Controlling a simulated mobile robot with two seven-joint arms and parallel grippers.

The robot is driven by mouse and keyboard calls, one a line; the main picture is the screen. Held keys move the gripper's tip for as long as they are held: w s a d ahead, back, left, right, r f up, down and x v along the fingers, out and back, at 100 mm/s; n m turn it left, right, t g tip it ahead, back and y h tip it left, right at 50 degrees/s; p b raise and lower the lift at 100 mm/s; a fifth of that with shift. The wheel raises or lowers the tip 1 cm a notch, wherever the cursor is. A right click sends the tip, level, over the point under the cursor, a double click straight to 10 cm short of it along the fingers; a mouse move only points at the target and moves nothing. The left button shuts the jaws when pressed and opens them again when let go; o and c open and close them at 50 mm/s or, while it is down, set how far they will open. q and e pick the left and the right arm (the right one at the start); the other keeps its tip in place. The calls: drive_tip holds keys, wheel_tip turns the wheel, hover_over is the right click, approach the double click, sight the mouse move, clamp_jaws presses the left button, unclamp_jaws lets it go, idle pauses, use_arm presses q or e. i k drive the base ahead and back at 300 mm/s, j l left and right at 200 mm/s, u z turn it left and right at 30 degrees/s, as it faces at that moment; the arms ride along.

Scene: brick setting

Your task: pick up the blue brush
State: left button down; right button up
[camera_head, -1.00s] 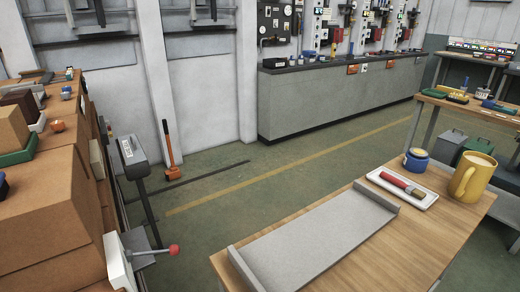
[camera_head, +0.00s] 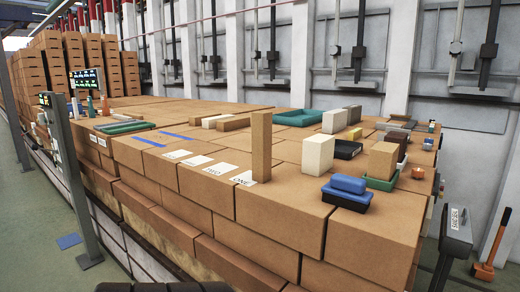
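I cannot make out a clear blue brush. A blue block-shaped object (camera_head: 348,184) sits in a dark tray with a blue rim (camera_head: 345,200), on the near right part of a long brick-built bench (camera_head: 285,213). I cannot tell whether it is a brush. Two thin flat blue strips, a nearer one (camera_head: 149,142) and a farther one (camera_head: 180,135), lie on the bench top at left. Neither of my grippers is in view.
An upright tan brick (camera_head: 261,147) stands near the front edge beside white labels. A cream block (camera_head: 316,154), a brown block (camera_head: 383,161) and a teal tray (camera_head: 301,117) are also on the bench. A grey post (camera_head: 65,155) stands at left; green floor (camera_head: 40,215) lies beyond it.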

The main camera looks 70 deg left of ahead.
sight(347, 193)
drive_tip(key=u, duration=0.4)
drive_tip(key=k+j+u, duration=0.1)
drive_tip(key=u, duration=0.3)
drive_tip(key=j+u, duration=0.1)
drive_tip(key=u, duration=0.3)
drive_tip(key=j+u, duration=0.1)
drive_tip(key=u, duration=0.3)
drive_tip(key=k+j+u, duration=0.1)
drive_tip(key=u, duration=0.35)
